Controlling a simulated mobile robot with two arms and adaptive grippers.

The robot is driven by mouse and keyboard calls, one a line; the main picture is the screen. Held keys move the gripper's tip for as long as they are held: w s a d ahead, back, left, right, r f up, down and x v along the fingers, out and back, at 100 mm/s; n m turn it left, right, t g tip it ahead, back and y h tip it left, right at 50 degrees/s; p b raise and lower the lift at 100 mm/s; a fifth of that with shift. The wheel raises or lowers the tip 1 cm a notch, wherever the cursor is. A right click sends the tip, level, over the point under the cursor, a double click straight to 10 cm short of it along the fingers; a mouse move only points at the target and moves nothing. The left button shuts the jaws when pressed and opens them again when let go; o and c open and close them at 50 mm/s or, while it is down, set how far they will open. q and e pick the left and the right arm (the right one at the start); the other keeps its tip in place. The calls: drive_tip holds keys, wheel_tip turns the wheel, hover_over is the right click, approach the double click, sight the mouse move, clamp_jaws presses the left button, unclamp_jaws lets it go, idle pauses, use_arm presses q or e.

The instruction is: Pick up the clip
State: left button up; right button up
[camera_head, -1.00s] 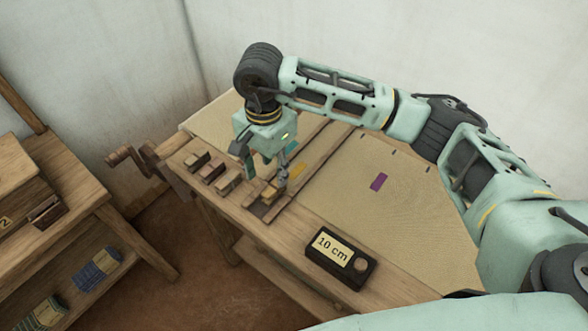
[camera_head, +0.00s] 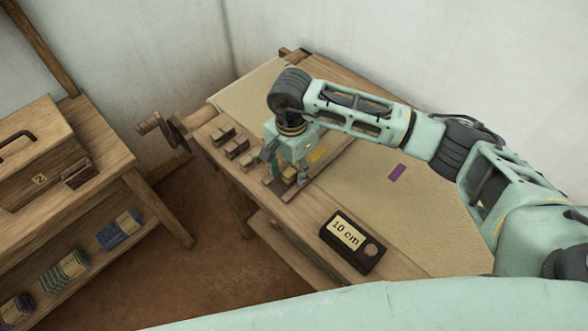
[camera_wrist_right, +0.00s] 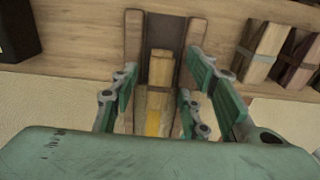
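A small light wooden clip (camera_wrist_right: 160,68) lies in a slot between two darker wooden rails in the right wrist view. In the head view it shows as a pale block (camera_head: 289,174) under my right gripper (camera_head: 287,168). In the wrist view my right gripper (camera_wrist_right: 162,82) is open, with one green finger on each side of the clip and gaps between. Whether the fingertips touch the surface below cannot be told. My left gripper is not in view.
Several wooden blocks (camera_head: 237,148) lie beside the gripper on the bench's left edge. A dark box marked 10 cm (camera_head: 352,243) sits near the front edge. A shelf with a wooden chest (camera_head: 35,150) stands left.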

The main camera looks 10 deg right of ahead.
clamp_jaws()
drive_tip(key=shift+r, duration=0.1)
